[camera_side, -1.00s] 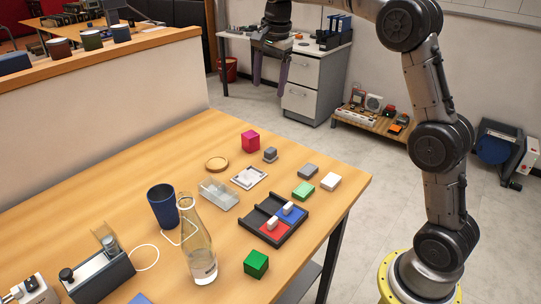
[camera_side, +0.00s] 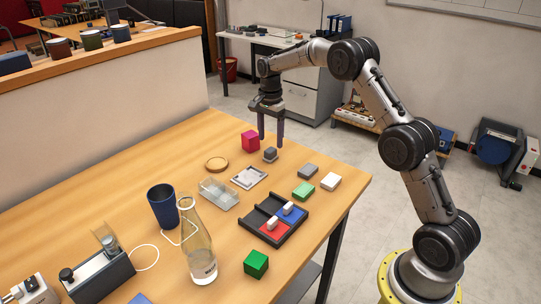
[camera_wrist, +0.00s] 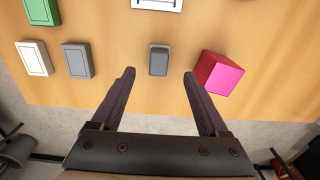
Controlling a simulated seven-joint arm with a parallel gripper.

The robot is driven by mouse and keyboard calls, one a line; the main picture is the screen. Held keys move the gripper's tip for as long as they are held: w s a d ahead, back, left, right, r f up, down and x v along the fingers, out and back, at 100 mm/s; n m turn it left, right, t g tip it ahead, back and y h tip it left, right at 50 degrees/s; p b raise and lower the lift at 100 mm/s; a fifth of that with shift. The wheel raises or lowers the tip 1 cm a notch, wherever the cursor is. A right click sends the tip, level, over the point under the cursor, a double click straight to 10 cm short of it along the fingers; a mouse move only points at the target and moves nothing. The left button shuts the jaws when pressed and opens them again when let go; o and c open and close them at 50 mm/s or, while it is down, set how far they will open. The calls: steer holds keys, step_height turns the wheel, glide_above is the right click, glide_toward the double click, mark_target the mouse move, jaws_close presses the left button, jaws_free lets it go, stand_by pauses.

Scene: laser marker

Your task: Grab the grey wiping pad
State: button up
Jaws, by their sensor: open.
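The grey wiping pad (camera_side: 270,155) appears to be the small grey piece with a raised block on top, on the table near its far edge. In the wrist view, the pad (camera_wrist: 158,61) lies ahead of the gap between my fingertips, roughly centred. My gripper (camera_side: 271,143) is open, empty and pointing down just above the pad in the side view. In the wrist view, both fingers of my gripper (camera_wrist: 159,73) show, apart and not touching the pad. A plainer grey block (camera_side: 308,170) lies farther right; it also shows in the wrist view (camera_wrist: 77,61).
A magenta cube (camera_side: 250,141) stands close left of the pad; the wrist view shows it near the right finger (camera_wrist: 218,73). Green (camera_side: 303,191) and white (camera_side: 331,181) blocks, a white plate (camera_side: 249,177), a black tray (camera_side: 258,215) and a glass bottle (camera_side: 198,245) stand nearer.

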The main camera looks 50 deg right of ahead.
mark_target(270, 150)
steer(key=shift+s+a+f, duration=0.1)
steer(key=shift+a+f, duration=0.05)
steer(key=shift+f, duration=2.65)
jaws_close()
